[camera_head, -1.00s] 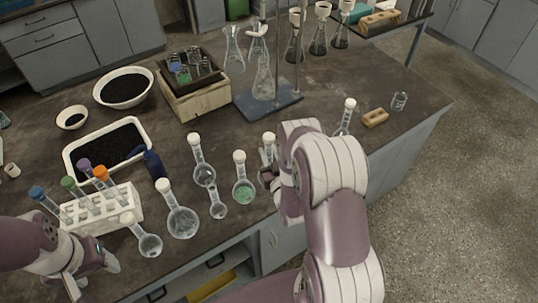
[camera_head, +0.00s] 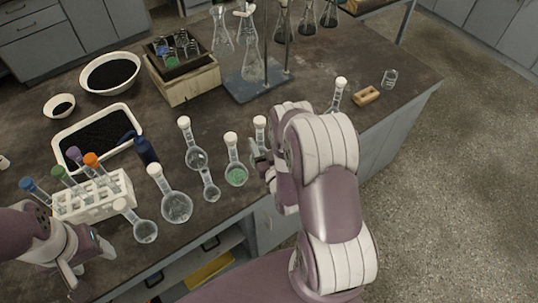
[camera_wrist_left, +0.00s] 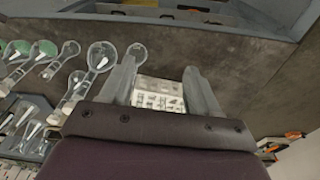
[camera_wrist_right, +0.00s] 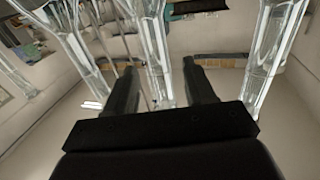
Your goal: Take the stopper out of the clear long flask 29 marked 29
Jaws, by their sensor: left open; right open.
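Several clear long-necked flasks with white stoppers stand along the table's near edge, one at the left end (camera_head: 145,231), a large one (camera_head: 176,206), one behind (camera_head: 197,158) and one with green contents (camera_head: 236,176). I cannot read any number, so I cannot tell which is 29. My right gripper (camera_head: 262,163) is open beside a stoppered flask (camera_head: 260,127), partly hidden by my arm. In the right wrist view, a glass neck (camera_wrist_right: 153,50) shows beyond the open fingers (camera_wrist_right: 160,88). My left gripper (camera_head: 88,268) is open and empty at the near left; it also shows in the left wrist view (camera_wrist_left: 162,88).
A white tube rack (camera_head: 95,205) with coloured caps stands near my left gripper, with a white tray (camera_head: 58,150) behind. A stand base (camera_head: 245,92) and wooden box (camera_head: 185,85) are farther back. Another stoppered flask (camera_head: 337,98) stands at right. Mid-table is fairly clear.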

